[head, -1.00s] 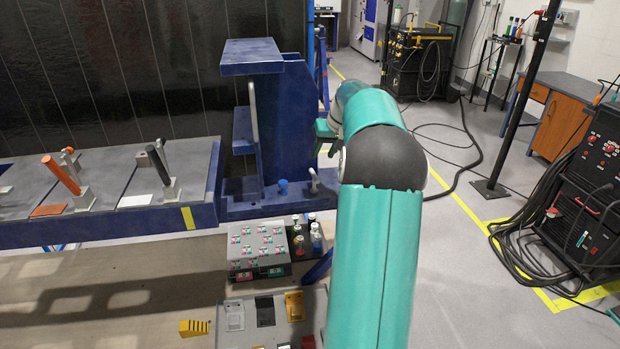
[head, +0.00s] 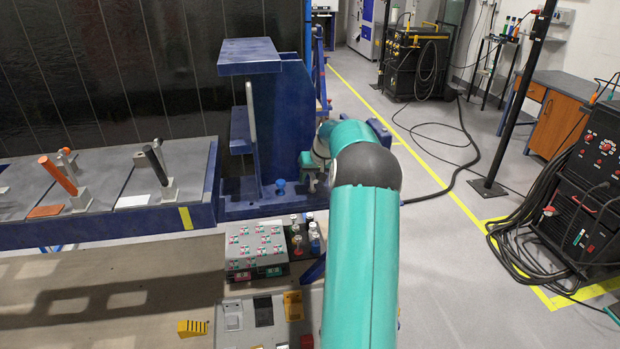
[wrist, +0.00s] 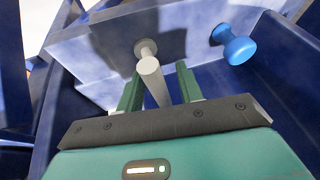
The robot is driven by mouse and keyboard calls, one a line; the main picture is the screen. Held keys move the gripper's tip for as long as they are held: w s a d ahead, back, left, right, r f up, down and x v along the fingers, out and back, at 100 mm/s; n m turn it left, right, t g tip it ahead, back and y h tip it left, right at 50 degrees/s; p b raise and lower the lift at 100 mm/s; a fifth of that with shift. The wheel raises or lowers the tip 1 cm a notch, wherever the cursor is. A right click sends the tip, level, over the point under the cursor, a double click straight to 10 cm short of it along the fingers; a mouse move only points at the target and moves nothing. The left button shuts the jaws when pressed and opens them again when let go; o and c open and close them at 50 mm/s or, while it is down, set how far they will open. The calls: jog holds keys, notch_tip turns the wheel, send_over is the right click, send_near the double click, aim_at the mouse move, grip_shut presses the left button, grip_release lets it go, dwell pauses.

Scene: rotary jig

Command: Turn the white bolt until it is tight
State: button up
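The white bolt (wrist: 150,68) shows in the wrist view as a pale rod with a round end, standing out from a grey round seat on the blue fixture (wrist: 95,48). My gripper (wrist: 159,72) is open, with one green finger on each side of the bolt. Gaps show between the rod and both fingers, so it is not clamped. In the head view my gripper (head: 308,162) is low beside the blue stand (head: 280,120), and it and my arm largely hide the bolt.
A blue knob (wrist: 235,46) sticks out right of the bolt in the wrist view; in the head view it (head: 280,187) is left of my gripper. A grey button box (head: 257,245) and several small bottles (head: 304,235) are in front. Open floor lies right.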

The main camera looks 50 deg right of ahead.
grip_shut()
jog(key=shift+m, duration=0.4)
jog(key=m+h, duration=0.1)
jog(key=m, duration=0.2)
jog(key=shift+d+g+h, duration=0.1)
jog(key=shift+g+h, duration=0.2)
jog(key=shift+h, duration=0.1)
jog(key=m+h, duration=0.1)
jog(key=m, duration=0.2)
jog(key=m+g, duration=0.1)
jog(key=m, duration=0.1)
jog(key=shift+s+d+m+h, duration=0.2)
jog(key=shift+m+h, duration=0.2)
jog(key=m, duration=0.1)
jog(key=m+g, duration=0.1)
jog(key=m, duration=0.1)
jog(key=m+g, duration=0.1)
jog(key=shift+s+d+m+h, duration=0.1)
jog(key=shift+s+m+h, duration=0.2)
jog(key=shift+h, duration=0.1)
jog(key=shift+s+m+g, duration=0.15)
jog(key=shift+m+g, duration=0.35)
jog(key=shift+m, duration=0.55)
jog(key=shift+s+m+g, duration=0.1)
jog(key=shift+m+g, duration=0.4)
jog(key=shift+m, duration=0.55)
